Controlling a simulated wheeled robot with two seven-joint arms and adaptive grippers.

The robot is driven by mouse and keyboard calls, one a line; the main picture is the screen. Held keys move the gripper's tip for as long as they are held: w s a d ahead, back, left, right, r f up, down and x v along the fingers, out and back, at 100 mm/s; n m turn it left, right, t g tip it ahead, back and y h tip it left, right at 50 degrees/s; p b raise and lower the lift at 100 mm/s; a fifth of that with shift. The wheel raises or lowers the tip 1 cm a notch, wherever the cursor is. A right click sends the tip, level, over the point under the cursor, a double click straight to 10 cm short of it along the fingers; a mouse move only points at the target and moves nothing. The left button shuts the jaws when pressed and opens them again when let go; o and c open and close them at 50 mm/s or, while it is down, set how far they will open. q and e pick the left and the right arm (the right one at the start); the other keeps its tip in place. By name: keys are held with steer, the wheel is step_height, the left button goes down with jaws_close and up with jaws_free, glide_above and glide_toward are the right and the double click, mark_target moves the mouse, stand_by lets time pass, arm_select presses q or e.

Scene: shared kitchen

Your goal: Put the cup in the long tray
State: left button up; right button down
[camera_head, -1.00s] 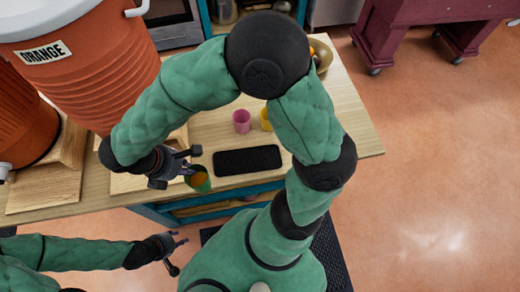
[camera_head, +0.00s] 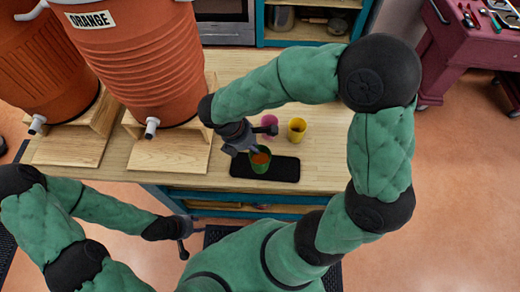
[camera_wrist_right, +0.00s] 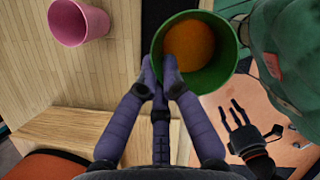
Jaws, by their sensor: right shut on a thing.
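The green cup (camera_head: 261,163) holds something orange inside. My right gripper (camera_head: 252,147) is shut on its rim; the wrist view shows the purple fingers (camera_wrist_right: 161,76) pinching the wall of the green cup (camera_wrist_right: 205,75). The long tray (camera_head: 285,170) is flat and black and lies along the front of the counter. The cup is over the tray's left part in the head view; I cannot tell whether it touches the tray. My left gripper (camera_head: 186,234) is low in front of the counter, open and empty; its spread fingers show in the wrist view (camera_wrist_right: 238,118).
A pink cup (camera_head: 268,121) and a yellow cup (camera_head: 297,129) stand behind the tray. Orange drink dispensers (camera_head: 140,65) on wooden stands (camera_head: 168,150) fill the counter's left. The counter right of the tray is partly hidden by my right arm.

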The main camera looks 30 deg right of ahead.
mark_target(259, 149)
steer(key=shift+w+d+f+b, duration=0.35)
steer(key=shift+d+f, duration=0.2)
steer(key=shift+f, duration=0.7)
steer(key=shift+w+d+f+b, duration=0.3)
steer(key=shift+d+f, duration=0.2)
steer(key=shift+f, duration=0.8)
steer(key=shift+w+d+f+b, duration=0.3)
steer(key=shift+d+f, duration=0.25)
steer(key=shift+f, duration=0.7)
steer(key=shift+f, duration=0.2)
steer(key=c, duration=1.4)
jaws_free()
steer(key=shift+r, duration=0.15)
steer(key=shift+w+a+r, duration=0.1)
steer(key=shift+r, duration=0.25)
steer(key=p+v, duration=0.2)
steer(key=v, duration=0.9)
steer(key=shift+r+p, duration=0.2)
steer(key=shift+p, duration=0.2)
steer(key=shift+a, duration=0.1)
